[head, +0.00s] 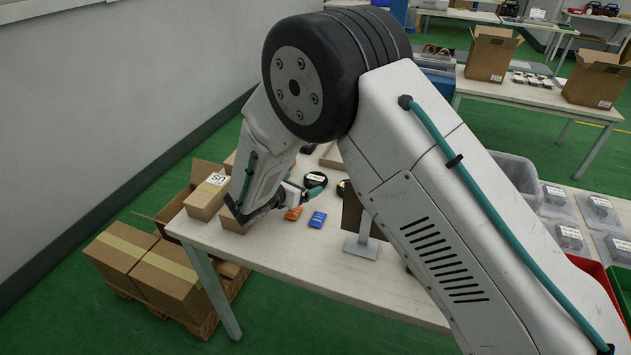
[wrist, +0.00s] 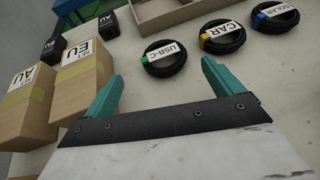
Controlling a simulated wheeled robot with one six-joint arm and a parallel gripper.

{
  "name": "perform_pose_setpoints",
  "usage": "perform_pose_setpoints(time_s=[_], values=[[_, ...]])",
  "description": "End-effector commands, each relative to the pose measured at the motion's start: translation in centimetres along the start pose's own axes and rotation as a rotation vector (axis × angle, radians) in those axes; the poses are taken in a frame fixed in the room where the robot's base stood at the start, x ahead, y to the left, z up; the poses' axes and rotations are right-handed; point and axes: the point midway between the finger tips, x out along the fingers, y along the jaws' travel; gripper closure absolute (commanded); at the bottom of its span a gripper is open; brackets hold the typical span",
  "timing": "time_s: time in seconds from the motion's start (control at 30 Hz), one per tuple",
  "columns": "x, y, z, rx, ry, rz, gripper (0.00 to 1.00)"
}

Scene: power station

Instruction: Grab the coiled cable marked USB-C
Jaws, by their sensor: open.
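The USB-C cable (wrist: 164,58) is a black coil with a white label and a green tag. It lies flat on the table, ahead of my gripper (wrist: 162,76) in the wrist view, roughly in line with the gap between the fingers. My gripper is open, with teal fingers spread and nothing between them. In the head view a black coil with a pale label (head: 315,180) lies just beyond my gripper and seems to be this cable. Similar coils marked CAR (wrist: 222,37) and SOLAR (wrist: 276,17) lie to its right.
Cardboard boxes marked EU (wrist: 84,76) and AU (wrist: 30,105) stand left of my gripper. Small black boxes and a shallow cardboard tray (wrist: 172,14) lie farther back. An orange pack (head: 293,213) and a blue pack (head: 317,219) lie near the gripper.

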Motion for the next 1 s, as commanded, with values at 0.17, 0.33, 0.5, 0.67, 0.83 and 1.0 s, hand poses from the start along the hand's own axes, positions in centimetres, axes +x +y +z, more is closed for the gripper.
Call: perform_pose_setpoints(time_s=[0.17,0.33,0.5,0.67,0.83,1.0], values=[[1.8,-0.2,0.0,0.001,0.000,-0.003,0.08],[3.9,-0.5,-0.2,0.001,0.000,-0.005,0.08],[6.3,-0.6,-0.3,0.002,0.000,-0.005,0.08],[6.6,-0.6,-0.3,0.003,0.000,-0.004,0.08],[6.6,-0.6,-0.3,0.003,0.000,-0.004,0.30],[6.6,-0.5,-0.2,0.003,0.000,-0.003,0.57]])
